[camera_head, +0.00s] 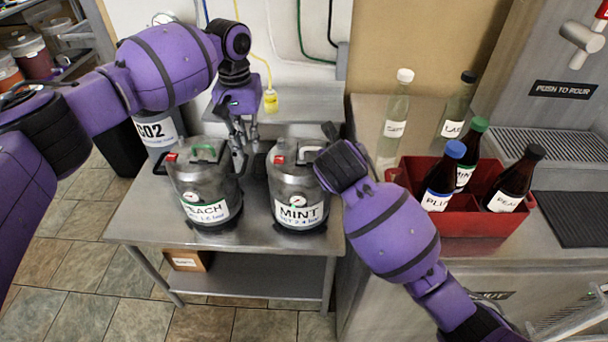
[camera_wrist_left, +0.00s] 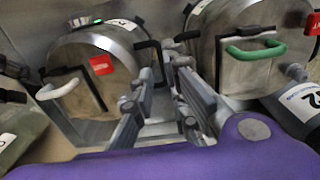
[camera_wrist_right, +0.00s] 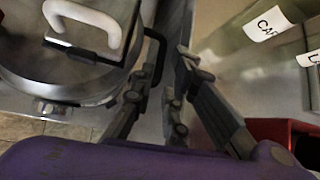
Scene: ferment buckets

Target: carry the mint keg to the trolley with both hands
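The mint keg (camera_head: 297,187) is a steel keg with a MINT label, a red tag and a white top handle. It stands upright on a steel trolley-like table (camera_head: 140,218). My left gripper (camera_head: 241,140) points down between it and the peach keg (camera_head: 206,190). In the left wrist view its fingers (camera_wrist_left: 162,72) are apart, close to the mint keg's black side handle (camera_wrist_left: 157,55). My right gripper is hidden behind its wrist in the head view. In the right wrist view its fingers (camera_wrist_right: 163,72) are apart around or beside the other black side handle (camera_wrist_right: 160,50); I cannot tell which.
The peach keg's green handle (camera_wrist_left: 255,50) is close to my left gripper. A red crate (camera_head: 460,222) of dark bottles and two clear bottles (camera_head: 395,118) stand on the right counter. A CO2 cylinder (camera_head: 157,130) stands at the back left. A yellow tag (camera_head: 270,102) hangs behind.

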